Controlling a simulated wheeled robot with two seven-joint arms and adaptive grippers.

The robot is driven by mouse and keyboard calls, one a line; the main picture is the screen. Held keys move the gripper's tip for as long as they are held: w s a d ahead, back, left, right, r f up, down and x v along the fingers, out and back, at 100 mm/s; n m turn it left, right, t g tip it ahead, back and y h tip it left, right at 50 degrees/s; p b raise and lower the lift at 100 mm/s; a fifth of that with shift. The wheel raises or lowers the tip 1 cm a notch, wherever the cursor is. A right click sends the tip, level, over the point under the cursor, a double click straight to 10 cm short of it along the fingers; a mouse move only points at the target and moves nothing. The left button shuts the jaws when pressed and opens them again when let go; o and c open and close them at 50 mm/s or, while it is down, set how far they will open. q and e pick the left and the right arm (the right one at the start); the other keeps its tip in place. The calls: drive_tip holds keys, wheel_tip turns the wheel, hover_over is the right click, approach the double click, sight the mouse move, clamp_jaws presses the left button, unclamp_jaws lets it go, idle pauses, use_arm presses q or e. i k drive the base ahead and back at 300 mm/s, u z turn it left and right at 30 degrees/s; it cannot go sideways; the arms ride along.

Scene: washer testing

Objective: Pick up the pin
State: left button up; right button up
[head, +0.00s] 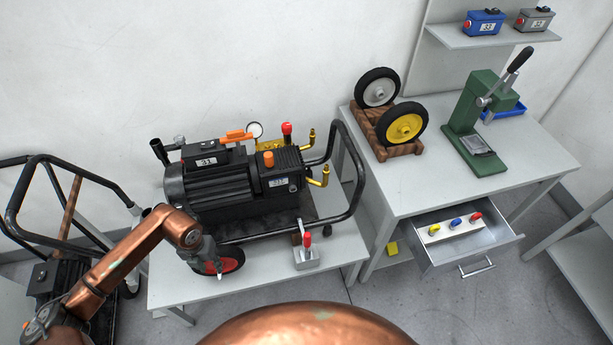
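My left gripper (217,270) points down over the front left of the near table, in front of a red and black wheel (236,258) on the pressure washer (230,187). A tiny pale tip shows at its fingers; I cannot tell if this is a fingertip or a small pin, nor whether the fingers are open or shut. No pin can be made out for certain. A small grey block (306,259) with a red-topped upright piece stands on the table to the right of the gripper. My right gripper is not in view.
An open drawer (468,246) holds a white block with yellow, blue and red knobs. On the right table (446,187) stand a wooden rack (399,151) with two wheels and a green press (463,138). The washer's black handle frame (356,190) rises between the tables.

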sight(456, 221)
drive_tip(key=u, duration=0.1)
drive_tip(key=i, duration=0.4)
drive_tip(key=z, duration=2.4)
